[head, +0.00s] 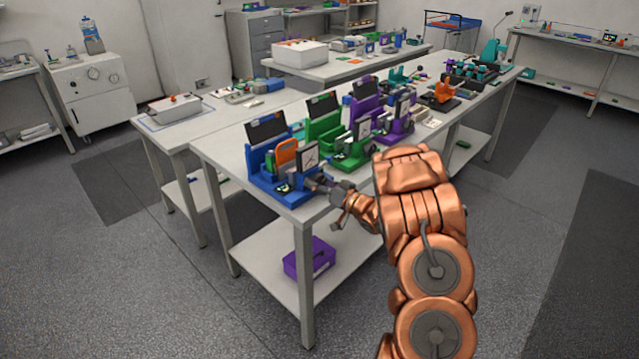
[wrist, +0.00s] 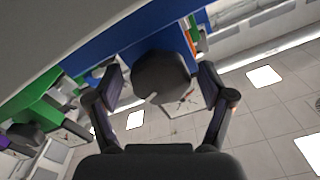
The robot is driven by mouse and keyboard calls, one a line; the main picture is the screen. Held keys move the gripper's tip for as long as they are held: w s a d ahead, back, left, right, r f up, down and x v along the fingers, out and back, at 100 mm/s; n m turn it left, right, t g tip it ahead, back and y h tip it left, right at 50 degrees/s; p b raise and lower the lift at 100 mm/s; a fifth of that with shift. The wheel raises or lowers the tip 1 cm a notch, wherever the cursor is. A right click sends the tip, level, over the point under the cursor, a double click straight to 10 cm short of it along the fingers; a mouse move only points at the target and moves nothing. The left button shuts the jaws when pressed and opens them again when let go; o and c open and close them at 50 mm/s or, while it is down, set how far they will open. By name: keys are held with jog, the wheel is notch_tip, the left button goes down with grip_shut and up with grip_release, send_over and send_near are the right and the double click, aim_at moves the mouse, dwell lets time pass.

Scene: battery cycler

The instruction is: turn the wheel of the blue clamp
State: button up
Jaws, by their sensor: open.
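The blue clamp (head: 282,185) stands at the near left corner of the long table, with an orange part and a square dial on it. It also fills the top of the wrist view as a blue surface (wrist: 135,38). Its dark, faceted wheel (wrist: 162,76) shows in the wrist view between the two fingers of my gripper (wrist: 163,92). The fingers are open, one on each side of the wheel, and I see gaps between them and it.
A green clamp (head: 345,150) and a purple clamp (head: 392,128) stand close beside the blue one along the table (head: 222,152). A purple box (head: 310,258) lies on the lower shelf. The floor in front of the table is clear.

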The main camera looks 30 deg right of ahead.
jog(key=v, duration=1.2)
dwell(0.4)
